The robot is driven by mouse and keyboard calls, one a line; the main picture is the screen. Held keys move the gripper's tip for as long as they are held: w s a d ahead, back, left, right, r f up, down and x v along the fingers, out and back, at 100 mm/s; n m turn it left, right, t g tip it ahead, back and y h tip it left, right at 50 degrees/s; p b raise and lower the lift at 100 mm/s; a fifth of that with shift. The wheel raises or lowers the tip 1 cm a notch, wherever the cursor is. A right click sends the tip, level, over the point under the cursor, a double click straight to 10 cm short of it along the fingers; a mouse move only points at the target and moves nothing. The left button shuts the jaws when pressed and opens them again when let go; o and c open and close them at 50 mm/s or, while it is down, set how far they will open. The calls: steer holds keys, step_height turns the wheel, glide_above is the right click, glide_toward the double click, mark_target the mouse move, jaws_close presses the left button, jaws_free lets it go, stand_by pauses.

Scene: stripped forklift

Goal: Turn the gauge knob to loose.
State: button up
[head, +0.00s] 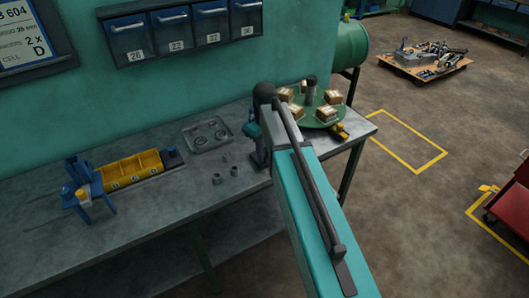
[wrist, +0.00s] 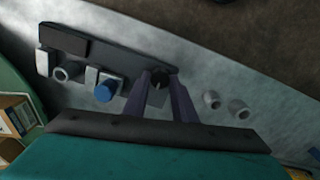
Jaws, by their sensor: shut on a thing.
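In the wrist view, a long dark fixture (wrist: 125,52), which looks like the gauge, lies on the grey bench. It carries grey blocks, a hollow grey cylinder (wrist: 67,72) and a blue round part (wrist: 104,92). At its right end, a small dark knob (wrist: 158,80) sits between the two fingers of my gripper (wrist: 160,92). The fingers are closed on this knob and partly cover it. Any marking on the knob is too dark to read. In the head view, my arm hides the fixture and the knob.
Two loose grey rings (wrist: 211,99) stand right of my gripper. The head view shows a grey tray (head: 208,135), a yellow bin row (head: 130,168), a blue stand (head: 90,190) and a green turntable (head: 318,116) with boxes. The bench front (head: 140,230) is clear.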

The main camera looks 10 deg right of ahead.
mark_target(265, 155)
steer(key=o, duration=1)
steer(key=shift+o, duration=0.2)
steer(key=shift+r, duration=0.2)
step_height(265, 155, up, 13)
steer(key=b, duration=0.4)
steer(key=shift+r, duration=0.2)
